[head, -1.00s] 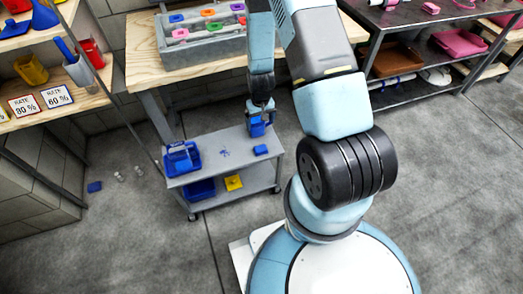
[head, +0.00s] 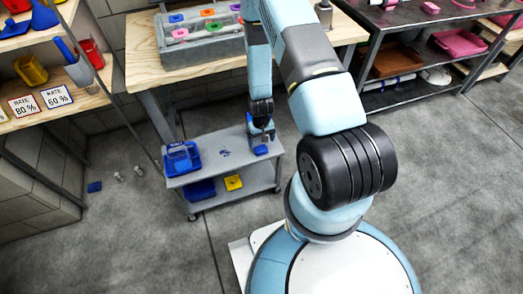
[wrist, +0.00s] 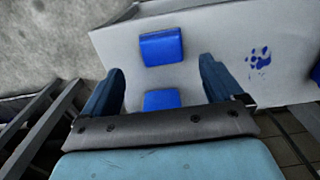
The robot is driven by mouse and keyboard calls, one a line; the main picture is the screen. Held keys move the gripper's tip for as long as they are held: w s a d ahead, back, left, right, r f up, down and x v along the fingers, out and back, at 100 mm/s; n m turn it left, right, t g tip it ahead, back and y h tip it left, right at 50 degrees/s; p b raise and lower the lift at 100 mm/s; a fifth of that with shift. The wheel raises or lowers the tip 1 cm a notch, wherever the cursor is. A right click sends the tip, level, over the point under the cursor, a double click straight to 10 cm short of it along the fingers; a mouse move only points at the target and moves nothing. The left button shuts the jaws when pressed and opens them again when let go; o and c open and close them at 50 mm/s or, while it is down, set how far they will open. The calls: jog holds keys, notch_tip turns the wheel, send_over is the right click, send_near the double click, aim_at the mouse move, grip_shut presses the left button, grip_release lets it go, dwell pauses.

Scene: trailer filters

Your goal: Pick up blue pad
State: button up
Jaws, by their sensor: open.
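A blue pad (head: 261,150) lies on the grey cart top near its right end, in the head view. In the wrist view the same flat blue pad (wrist: 161,47) lies just beyond the fingertips. A second blue piece (wrist: 161,99) shows between the fingers, partly cut off by the gripper body. I cannot tell whether it touches them. My gripper (head: 262,136) is open, low over the right part of the cart. In the wrist view its two dark blue fingers (wrist: 162,75) stand apart on either side.
The cart (head: 225,172) carries a blue bin (head: 182,158) at its left and a blue paw-like mark (wrist: 259,58). A yellow item (head: 233,182) sits on its lower shelf. A workbench (head: 142,70) with a grey tray (head: 200,47) stands behind. Floor to the front left is mostly clear.

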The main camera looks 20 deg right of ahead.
aim_at(261, 148)
jog(key=shift+s+a+f, duration=0.1)
jog(key=shift+f, duration=1.25)
jog(key=shift+s+a+f, duration=0.1)
jog(key=shift+f, duration=1.25)
jog(key=shift+c, duration=0.2)
jog(key=c, duration=1.1)
